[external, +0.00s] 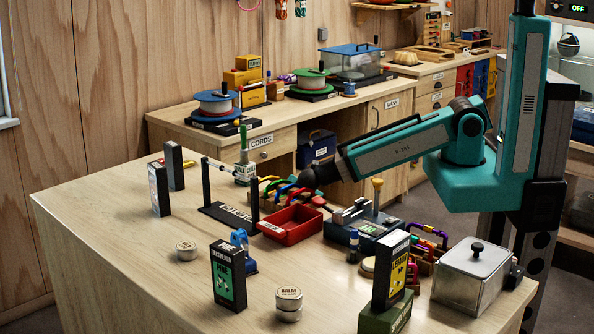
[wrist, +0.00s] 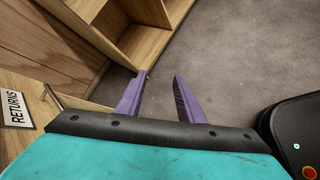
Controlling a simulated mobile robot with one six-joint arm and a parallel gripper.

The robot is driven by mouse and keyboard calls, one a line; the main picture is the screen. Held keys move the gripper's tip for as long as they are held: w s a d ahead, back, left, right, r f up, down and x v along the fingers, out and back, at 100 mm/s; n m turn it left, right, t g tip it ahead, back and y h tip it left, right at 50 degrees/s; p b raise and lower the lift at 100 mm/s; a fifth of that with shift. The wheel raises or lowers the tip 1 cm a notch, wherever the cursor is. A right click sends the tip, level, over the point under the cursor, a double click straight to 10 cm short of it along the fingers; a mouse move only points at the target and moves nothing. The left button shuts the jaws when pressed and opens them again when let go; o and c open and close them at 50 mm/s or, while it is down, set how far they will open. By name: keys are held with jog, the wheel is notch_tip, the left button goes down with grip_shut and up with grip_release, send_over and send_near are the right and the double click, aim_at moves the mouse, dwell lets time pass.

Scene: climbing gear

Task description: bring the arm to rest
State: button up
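My arm (external: 400,148) is teal and stretches from its column at the right toward the left, above the middle of the wooden table. Its dark far end (external: 322,176) is near the red tray, and I cannot tell whether it clears the things behind it. My gripper (wrist: 160,76) shows in the wrist view as two purple fingers standing apart with nothing between them. Grey floor (wrist: 235,50) lies beyond them. I cannot make out the gripper in the external view.
The table holds a red tray (external: 289,226), a dark box (external: 362,236), a metal lidded box (external: 472,275), a black-and-green pine pack (external: 228,277) and tins (external: 289,303). A wooden cabinet (wrist: 125,35) and a RETURNS label (wrist: 15,108) show in the wrist view.

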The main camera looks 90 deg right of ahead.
jog(key=s+a+f+m+g+y+b, duration=0.6)
jog(key=s+a+f+m+y, duration=0.4)
jog(key=s+a+f, duration=1.4)
notch_tip(320, 180, down, 4)
jog(key=shift+s+m+g, duration=0.6)
jog(key=shift+s+m, duration=0.5)
jog(key=shift+s, duration=0.15)
